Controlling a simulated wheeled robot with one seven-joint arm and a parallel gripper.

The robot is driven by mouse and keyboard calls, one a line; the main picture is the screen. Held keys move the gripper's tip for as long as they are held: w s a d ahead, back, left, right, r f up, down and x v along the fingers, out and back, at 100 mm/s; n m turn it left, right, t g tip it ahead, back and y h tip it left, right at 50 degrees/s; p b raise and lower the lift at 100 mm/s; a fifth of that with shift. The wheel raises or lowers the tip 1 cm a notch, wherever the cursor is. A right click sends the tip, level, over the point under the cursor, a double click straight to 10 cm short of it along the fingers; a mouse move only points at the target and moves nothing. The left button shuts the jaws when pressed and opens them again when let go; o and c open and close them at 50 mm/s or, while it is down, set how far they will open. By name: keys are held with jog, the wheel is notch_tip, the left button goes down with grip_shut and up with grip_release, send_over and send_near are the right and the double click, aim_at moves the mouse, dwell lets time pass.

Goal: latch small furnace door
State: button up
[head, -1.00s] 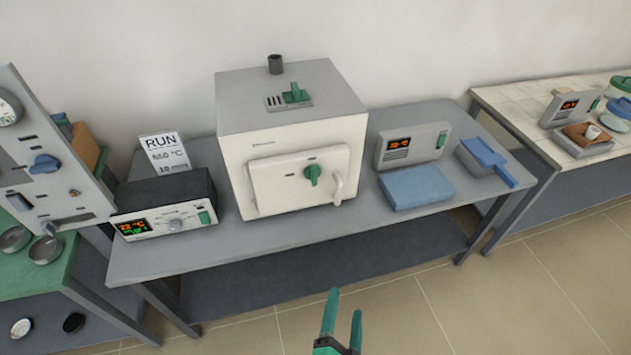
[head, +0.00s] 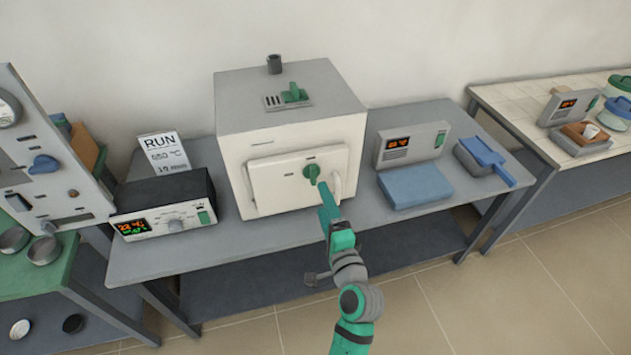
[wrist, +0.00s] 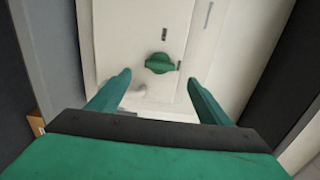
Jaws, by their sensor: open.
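The small furnace (head: 290,145) is a white box with a grey top, standing on the grey bench. Its door (head: 274,184) looks closed against the front. The green latch knob (head: 311,171) is at the right of the door, beside a white handle (head: 336,186) that is partly hidden by my gripper. My gripper (head: 321,186) is in front of the door, just below the knob. In the wrist view, my open fingers (wrist: 160,78) are on either side of the green knob (wrist: 159,63), which lies a little beyond their tips. Nothing is between the fingers.
A black controller box (head: 165,207) and a RUN card (head: 163,153) stand left of the furnace. The bench's front strip is mostly clear.

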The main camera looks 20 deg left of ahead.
aim_at(314, 178)
jog(key=x, duration=0.9)
jog(key=c, duration=1)
